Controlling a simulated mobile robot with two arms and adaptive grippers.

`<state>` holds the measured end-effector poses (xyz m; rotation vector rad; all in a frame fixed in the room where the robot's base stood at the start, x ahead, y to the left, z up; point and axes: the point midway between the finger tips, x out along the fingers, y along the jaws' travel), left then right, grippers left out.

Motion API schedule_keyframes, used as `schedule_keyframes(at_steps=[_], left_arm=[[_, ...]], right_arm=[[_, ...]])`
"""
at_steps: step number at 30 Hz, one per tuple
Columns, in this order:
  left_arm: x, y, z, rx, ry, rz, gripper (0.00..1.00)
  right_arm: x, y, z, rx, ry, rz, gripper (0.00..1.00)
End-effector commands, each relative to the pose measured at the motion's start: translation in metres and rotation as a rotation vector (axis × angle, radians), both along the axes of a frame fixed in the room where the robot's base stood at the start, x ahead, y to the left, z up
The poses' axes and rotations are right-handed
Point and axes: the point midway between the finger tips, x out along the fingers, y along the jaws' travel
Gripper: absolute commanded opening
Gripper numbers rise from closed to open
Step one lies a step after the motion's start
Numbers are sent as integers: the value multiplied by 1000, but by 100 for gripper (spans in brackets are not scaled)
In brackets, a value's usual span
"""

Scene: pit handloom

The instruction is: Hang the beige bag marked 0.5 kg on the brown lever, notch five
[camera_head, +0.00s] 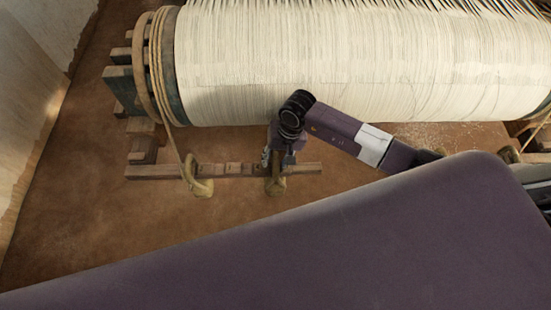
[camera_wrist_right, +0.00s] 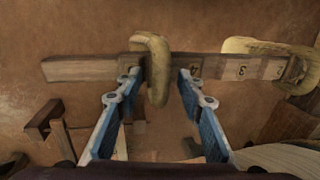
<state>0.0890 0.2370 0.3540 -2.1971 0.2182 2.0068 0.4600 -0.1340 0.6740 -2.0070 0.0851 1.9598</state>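The brown lever (camera_head: 234,169) lies level below the warp roll; it also crosses the right wrist view (camera_wrist_right: 85,68), where marks 3 and 4 show. A beige bag (camera_head: 276,186) hangs over the lever under my right gripper (camera_head: 278,157). In the right wrist view the bag (camera_wrist_right: 154,70) straddles the lever just left of mark 4; the notch under it is hidden and no weight marking is readable. My right gripper (camera_wrist_right: 159,84) is open, its blue fingers on either side of the bag with gaps to it. My left gripper is not in view.
A second beige bag-like loop (camera_head: 198,184) hangs on the lever at the left, by a rope (camera_head: 170,135) from the roll. The cream warp roll (camera_head: 350,60) stands behind the arm. Wooden blocks (camera_wrist_right: 42,120) lie near the lever. Brown floor (camera_head: 90,230) is clear in front.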

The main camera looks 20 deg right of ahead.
Motion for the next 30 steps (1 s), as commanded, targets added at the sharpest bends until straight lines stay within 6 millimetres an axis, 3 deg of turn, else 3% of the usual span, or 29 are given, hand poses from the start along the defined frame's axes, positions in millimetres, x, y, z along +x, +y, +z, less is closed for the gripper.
schedule_keyframes(at_steps=[16,21,30], left_arm=[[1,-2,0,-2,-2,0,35],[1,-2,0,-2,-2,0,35],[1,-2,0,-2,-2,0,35]], right_arm=[[-3,-19,100,0,-7,1,35],[-5,-21,113,1,-5,0,35],[-5,-22,115,1,-3,-1,35]])
